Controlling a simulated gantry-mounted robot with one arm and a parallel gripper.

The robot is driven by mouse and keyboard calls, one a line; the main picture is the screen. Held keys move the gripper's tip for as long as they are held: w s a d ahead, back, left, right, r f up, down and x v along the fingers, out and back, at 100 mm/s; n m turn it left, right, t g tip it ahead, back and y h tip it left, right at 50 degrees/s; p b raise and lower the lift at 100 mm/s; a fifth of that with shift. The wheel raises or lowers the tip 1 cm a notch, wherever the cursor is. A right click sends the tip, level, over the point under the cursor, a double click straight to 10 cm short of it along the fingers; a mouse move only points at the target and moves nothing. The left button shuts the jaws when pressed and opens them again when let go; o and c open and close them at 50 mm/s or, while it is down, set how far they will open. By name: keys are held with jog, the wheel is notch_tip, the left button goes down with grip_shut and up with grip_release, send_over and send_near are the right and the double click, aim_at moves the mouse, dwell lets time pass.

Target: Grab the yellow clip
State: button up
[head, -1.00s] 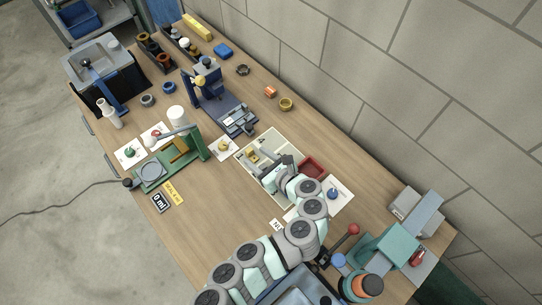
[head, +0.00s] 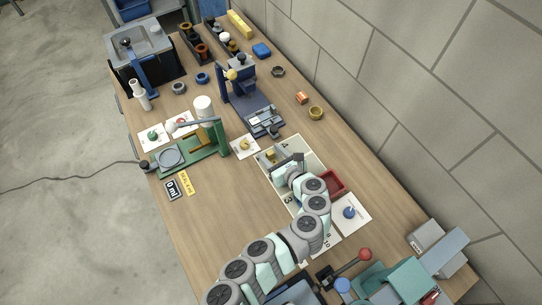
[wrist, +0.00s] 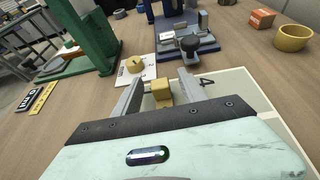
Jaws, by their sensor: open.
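The yellow clip looks like a small yellow block (wrist: 161,91) in the wrist view. It shows between the two fingers of my gripper (wrist: 160,77), which is open. In the head view the yellow piece (head: 270,155) lies on the upper left part of a pale numbered mat (head: 302,144). My gripper (head: 284,160) is over the mat beside it, from the lower right. I cannot tell whether a finger touches it. The mounting plate of my gripper hides its lower side in the wrist view.
A yellow round piece on a white card (wrist: 134,64) lies just beyond, left of my fingers. A blue fixture (head: 258,112) stands beyond the mat, and a green stand (head: 222,140) to the left. A red tray (head: 332,182) is on the right.

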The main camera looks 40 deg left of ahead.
jog(key=shift+c, duration=0.2)
grip_shut()
dwell(0.3)
